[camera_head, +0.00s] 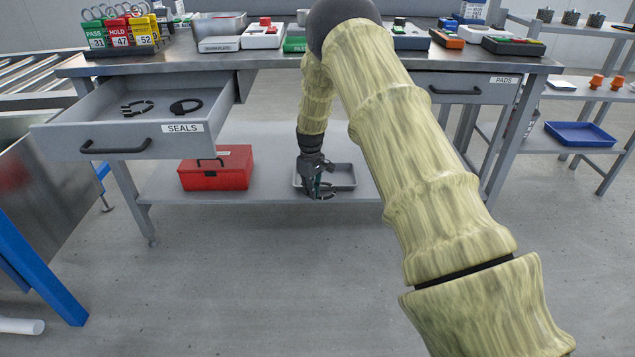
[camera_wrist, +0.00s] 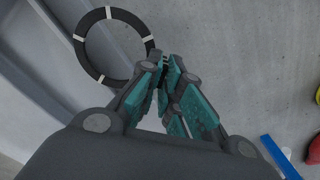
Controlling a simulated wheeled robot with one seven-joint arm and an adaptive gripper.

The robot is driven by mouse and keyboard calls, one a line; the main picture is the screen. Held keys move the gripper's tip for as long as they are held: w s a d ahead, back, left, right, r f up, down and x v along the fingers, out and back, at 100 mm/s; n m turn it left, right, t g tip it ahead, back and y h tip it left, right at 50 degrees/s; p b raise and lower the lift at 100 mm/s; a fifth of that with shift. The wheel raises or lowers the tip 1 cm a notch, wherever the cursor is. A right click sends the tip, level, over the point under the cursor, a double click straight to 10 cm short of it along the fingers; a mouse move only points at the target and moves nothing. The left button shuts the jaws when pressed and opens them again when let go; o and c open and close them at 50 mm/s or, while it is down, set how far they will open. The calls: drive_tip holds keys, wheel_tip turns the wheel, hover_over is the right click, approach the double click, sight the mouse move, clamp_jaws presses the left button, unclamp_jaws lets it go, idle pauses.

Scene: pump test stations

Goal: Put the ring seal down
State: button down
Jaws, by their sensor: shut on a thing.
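The ring seal (camera_wrist: 84,60), a black ring with white bands, is at the upper left in the wrist view. Its right edge is between the fingertips of my gripper (camera_wrist: 166,68), which is shut on it. In the head view my gripper (camera_head: 318,188) points down at the lower shelf, in front of a shallow grey tray (camera_head: 345,184), covering part of it. The seal is small and mostly hidden there. I cannot tell whether it touches the shelf or tray.
The SEALS drawer (camera_head: 180,128) is pulled open at the left, with two dark ring-like parts inside. A red toolbox (camera_head: 215,172) stands on the lower shelf (camera_head: 270,192) left of the tray. The PADS drawer (camera_head: 455,91) is closed. The shelf between toolbox and tray is clear.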

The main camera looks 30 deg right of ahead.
drive_tip(key=w+d+b, duration=0.2)
drive_tip(key=w, duration=0.2)
drive_tip(key=w+d+f+b, duration=0.1)
drive_tip(key=w+d+b, duration=0.1)
drive_tip(key=w, duration=0.1)
drive_tip(key=w+d+b, duration=0.1)
drive_tip(key=w+d, duration=0.1)
drive_tip(key=w, duration=0.2)
drive_tip(key=shift+w+f+b, duration=0.3)
drive_tip(key=shift+f+b, duration=0.1)
drive_tip(key=shift+w+d+b, duration=0.4)
drive_tip(key=shift+w, duration=0.35)
drive_tip(key=shift+f+b, duration=1.3)
drive_tip(key=shift+f, duration=0.3)
drive_tip(key=shift+f, duration=0.1)
drive_tip(key=c, duration=1.6)
unclamp_jaws()
drive_tip(key=shift+r+p, duration=2.05)
drive_tip(key=shift+r, duration=1.75)
